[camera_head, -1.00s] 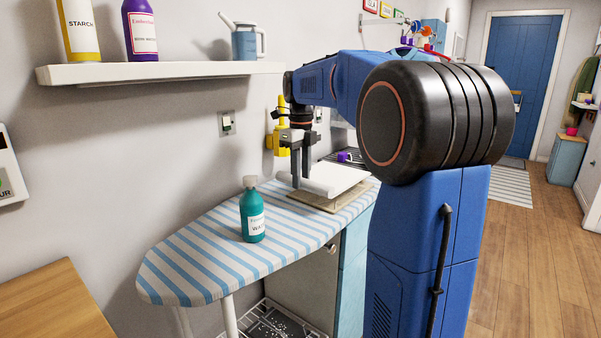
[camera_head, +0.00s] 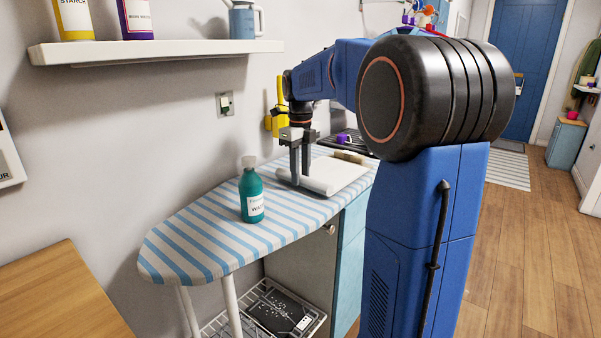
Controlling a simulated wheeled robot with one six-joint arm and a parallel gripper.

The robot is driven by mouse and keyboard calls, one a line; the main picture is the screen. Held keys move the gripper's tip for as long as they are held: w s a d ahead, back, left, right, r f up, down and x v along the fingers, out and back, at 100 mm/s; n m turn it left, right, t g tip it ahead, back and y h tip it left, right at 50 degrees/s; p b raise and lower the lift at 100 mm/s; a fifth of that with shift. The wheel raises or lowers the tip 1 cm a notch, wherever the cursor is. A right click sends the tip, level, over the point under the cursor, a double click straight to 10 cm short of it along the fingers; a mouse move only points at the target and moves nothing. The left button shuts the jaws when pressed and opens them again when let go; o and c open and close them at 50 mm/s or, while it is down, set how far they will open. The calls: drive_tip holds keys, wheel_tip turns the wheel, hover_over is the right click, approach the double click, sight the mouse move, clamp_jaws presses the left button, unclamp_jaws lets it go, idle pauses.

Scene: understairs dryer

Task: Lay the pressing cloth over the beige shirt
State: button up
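The white pressing cloth (camera_head: 336,176) lies low over the striped ironing board, to the right of the bottle. It looks flat and roughly rectangular. A beige strip, seemingly the beige shirt (camera_head: 349,156), shows past the cloth's far edge; the rest of the shirt is hidden. My gripper (camera_head: 300,183) points down at the cloth's left edge. Its fingers are close together and appear closed on that edge. Whether the cloth rests fully on the shirt cannot be told.
A teal bottle (camera_head: 252,194) stands on the ironing board (camera_head: 190,243), left of my gripper. A shelf (camera_head: 150,50) with bottles and a watering can hangs above. A purple object (camera_head: 343,138) sits behind the cloth. The board's rounded left end is clear.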

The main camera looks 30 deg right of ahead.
drive_tip(key=o, duration=0.3)
drive_tip(key=shift+r, duration=0.15)
wheel_tip(320, 180, up, 12)
idle(0.4)
